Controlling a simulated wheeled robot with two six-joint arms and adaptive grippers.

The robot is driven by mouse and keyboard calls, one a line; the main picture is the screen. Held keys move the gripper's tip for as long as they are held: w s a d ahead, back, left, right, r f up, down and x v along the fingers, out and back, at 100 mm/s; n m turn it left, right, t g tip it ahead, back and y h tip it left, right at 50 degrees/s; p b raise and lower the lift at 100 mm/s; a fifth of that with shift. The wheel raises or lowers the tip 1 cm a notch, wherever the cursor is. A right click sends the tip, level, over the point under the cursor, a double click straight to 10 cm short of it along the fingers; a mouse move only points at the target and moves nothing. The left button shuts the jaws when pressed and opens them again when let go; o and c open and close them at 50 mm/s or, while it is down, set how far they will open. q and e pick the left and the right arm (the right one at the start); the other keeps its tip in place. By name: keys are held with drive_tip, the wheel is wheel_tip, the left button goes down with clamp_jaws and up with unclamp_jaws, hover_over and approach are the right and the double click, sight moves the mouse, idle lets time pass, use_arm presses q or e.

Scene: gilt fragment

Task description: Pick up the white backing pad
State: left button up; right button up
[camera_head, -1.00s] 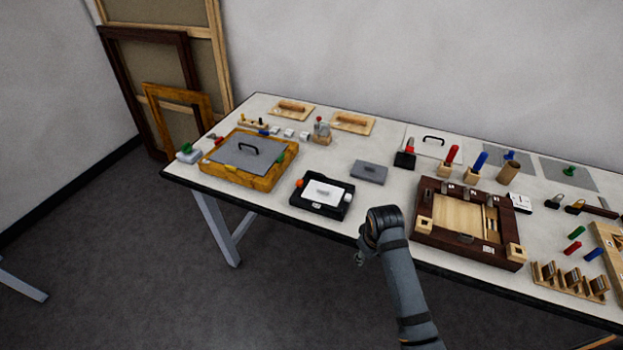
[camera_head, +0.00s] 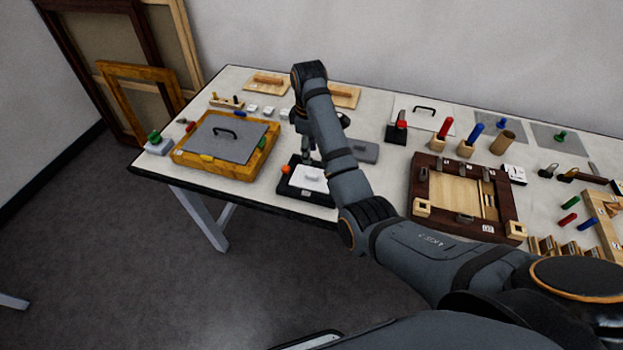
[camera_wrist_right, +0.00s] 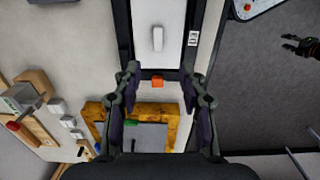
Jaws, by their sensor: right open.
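The white backing pad (camera_head: 308,178) lies in a black tray (camera_head: 287,190) near the table's front edge. In the right wrist view the pad (camera_wrist_right: 145,62) is a white rectangle with a raised pale grip (camera_wrist_right: 158,38) in its middle. My right gripper (camera_head: 308,152) is over the far side of the tray in the head view, and my arm hides part of the tray. In the right wrist view my right gripper (camera_wrist_right: 161,74) is open, its fingers apart with nothing between them. A small dark gripper (camera_wrist_right: 294,45), likely my left one, shows at the right edge there; its jaws are unclear.
An orange knob (camera_head: 285,170) sits at the tray's left end. A gilt frame (camera_head: 190,160) with a grey handled panel stands left. A grey block (camera_head: 362,151) lies right, behind my arm. A dark wooden frame (camera_head: 412,195) stands farther right.

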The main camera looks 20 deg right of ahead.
drive_tip(key=b, duration=0.4)
hover_over(312, 174)
drive_tip(key=f, duration=0.5)
drive_tip(key=shift+w+a+f, duration=0.15)
drive_tip(key=shift+w+a, duration=0.05)
drive_tip(key=shift+a, duration=0.1)
drive_tip(key=shift+w, duration=0.1)
drive_tip(key=shift+s+d+f+b, duration=0.15)
drive_tip(key=shift+s+f+b, duration=0.1)
drive_tip(key=shift+f+b, duration=0.5)
drive_tip(key=shift+s+d+f+p, duration=0.15)
drive_tip(key=shift+s+f+p, duration=0.15)
drive_tip(key=shift+p, duration=0.5)
drive_tip(key=f, duration=0.2)
drive_tip(key=shift+w+f, duration=0.25)
drive_tip(key=shift+f, duration=0.1)
drive_tip(key=shift+c, duration=1.4)
clamp_jaws()
